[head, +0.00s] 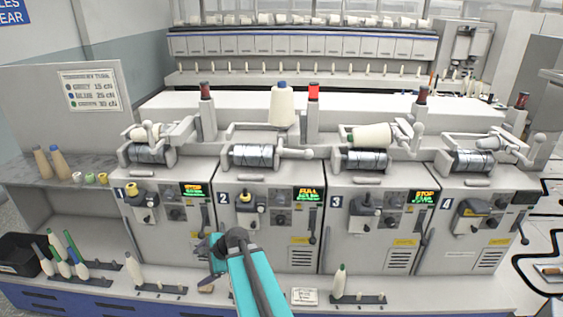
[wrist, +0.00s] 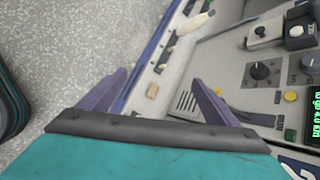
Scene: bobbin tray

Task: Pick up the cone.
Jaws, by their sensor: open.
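A large cream cone (head: 283,106) with a blue tip stands upright on top of unit 2, whose display reads FULL. Another cream cone (head: 370,136) lies on its side in the holder of unit 3. A smaller cone (head: 147,133) lies in the holder of unit 1. My gripper (head: 206,248) is low in front of units 1 and 2, well below the upright cone. In the wrist view my gripper (wrist: 155,88) has its two purple fingers spread apart with nothing between them. No large cone shows in the wrist view.
A front ledge holds a tan block (head: 206,289), a white card (head: 304,296) and slim bobbins (head: 133,269). A black bin (head: 20,255) stands at left. A red lamp post (head: 313,107) stands just right of the upright cone, and a crank arm (head: 295,153) is below it.

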